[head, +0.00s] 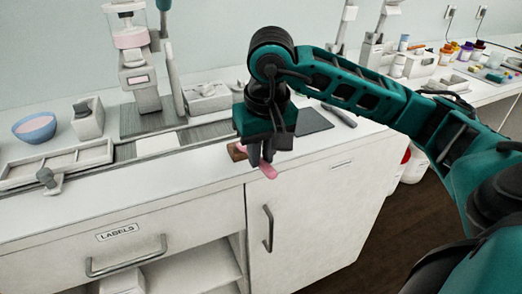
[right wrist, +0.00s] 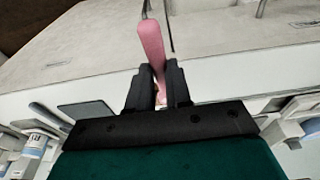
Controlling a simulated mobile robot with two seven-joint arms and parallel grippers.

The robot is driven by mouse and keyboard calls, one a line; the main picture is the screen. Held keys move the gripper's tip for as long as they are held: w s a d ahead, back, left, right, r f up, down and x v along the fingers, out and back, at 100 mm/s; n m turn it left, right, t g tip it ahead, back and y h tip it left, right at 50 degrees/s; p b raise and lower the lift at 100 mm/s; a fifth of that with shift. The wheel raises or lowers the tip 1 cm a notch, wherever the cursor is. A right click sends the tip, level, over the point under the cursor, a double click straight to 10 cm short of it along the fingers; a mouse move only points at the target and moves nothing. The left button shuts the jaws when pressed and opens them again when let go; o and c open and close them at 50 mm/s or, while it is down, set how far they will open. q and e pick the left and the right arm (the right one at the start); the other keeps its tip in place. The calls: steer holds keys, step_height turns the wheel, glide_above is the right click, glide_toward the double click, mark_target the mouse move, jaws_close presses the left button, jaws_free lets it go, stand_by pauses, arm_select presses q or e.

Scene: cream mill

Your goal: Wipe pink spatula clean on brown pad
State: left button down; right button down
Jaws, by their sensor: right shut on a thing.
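The pink spatula (head: 268,171) is in my right gripper (head: 261,160), near the front edge of the white counter. In the right wrist view the pink spatula (right wrist: 151,42) sticks out between the two dark fingers of my right gripper (right wrist: 159,88), which are shut on it. The brown pad (head: 237,152) lies on the counter just left of the gripper, partly hidden by it. I cannot tell whether the spatula touches the pad. My left gripper is not in view.
A blue bowl (head: 34,128) and a grey tray (head: 58,167) are at the left. A mill-like machine (head: 140,75) and a white box (head: 207,97) stand behind. A dark mat (head: 312,121) lies right of the gripper. Drawer and door handles (head: 268,228) jut out in front.

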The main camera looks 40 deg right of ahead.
steer(key=shift+s+f, duration=0.1)
steer(key=shift+s, duration=0.1)
steer(key=shift+s+a, duration=0.2)
steer(key=shift+s, duration=0.4)
steer(key=shift+w+d+b, duration=0.2)
steer(key=shift+w+b, duration=0.15)
steer(key=shift+w, duration=0.45)
steer(key=shift+s, duration=0.15)
steer(key=shift+s+a, duration=0.2)
steer(key=shift+s, duration=0.45)
steer(key=shift+w+d+b, duration=0.2)
steer(key=shift+w+b, duration=0.25)
steer(key=shift+w, duration=0.35)
steer(key=shift+s, duration=0.15)
